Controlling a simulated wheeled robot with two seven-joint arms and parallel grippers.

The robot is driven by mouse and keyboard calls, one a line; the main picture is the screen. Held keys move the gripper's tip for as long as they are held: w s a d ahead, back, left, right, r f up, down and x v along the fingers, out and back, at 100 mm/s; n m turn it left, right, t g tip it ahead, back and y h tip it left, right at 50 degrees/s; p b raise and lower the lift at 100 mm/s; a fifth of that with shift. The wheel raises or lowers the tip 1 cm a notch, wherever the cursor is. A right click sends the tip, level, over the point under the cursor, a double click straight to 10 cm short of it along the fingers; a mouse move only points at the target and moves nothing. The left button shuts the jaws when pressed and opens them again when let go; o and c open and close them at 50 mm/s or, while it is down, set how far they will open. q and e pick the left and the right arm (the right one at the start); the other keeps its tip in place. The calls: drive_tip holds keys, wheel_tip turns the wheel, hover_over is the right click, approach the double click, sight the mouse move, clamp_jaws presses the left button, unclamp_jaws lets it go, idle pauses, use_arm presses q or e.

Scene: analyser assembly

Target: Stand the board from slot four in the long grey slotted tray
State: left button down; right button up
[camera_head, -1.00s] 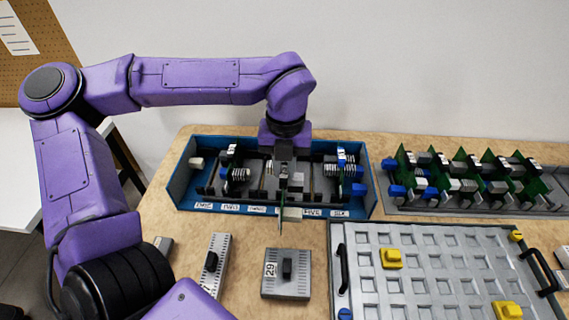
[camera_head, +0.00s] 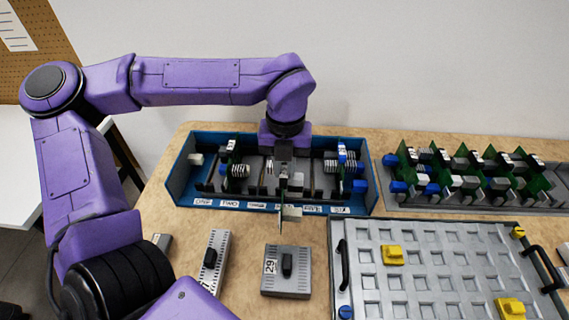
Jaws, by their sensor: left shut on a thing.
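My left gripper (camera_head: 284,182) hangs over the blue case (camera_head: 187,194), pointing down. It is shut on a board (camera_head: 281,217), seen nearly edge-on, with a pale block on its side. The board hangs in front of the case's label row and hides the label between THREE and FIVE. I cannot tell whether its lower edge touches anything. Other boards with grey and blue parts stand in the case. The long grey slotted tray (camera_head: 455,205) lies at the right and holds several green boards standing upright. My right gripper is not in view.
A large grey panel with square recesses (camera_head: 433,276) lies in front of the tray, with yellow blocks (camera_head: 392,255) on it and black handles. A grey block marked 29 (camera_head: 287,284) and a narrow grey block (camera_head: 214,262) lie in front of the case.

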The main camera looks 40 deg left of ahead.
use_arm(q)
drive_tip(key=shift+f+b, duration=1.45)
drive_tip(key=shift+f, duration=0.75)
idle(0.7)
drive_tip(key=c, duration=0.8)
unclamp_jaws()
drive_tip(key=shift+c, duration=0.2)
drive_tip(key=shift+r+p, duration=1.95)
drive_tip(key=shift+p, duration=0.15)
wheel_tip(320, 180, up, 7)
drive_tip(key=p, duration=0.6)
drive_tip(key=shift+r+p, duration=0.1)
drive_tip(key=shift+p, duration=0.2)
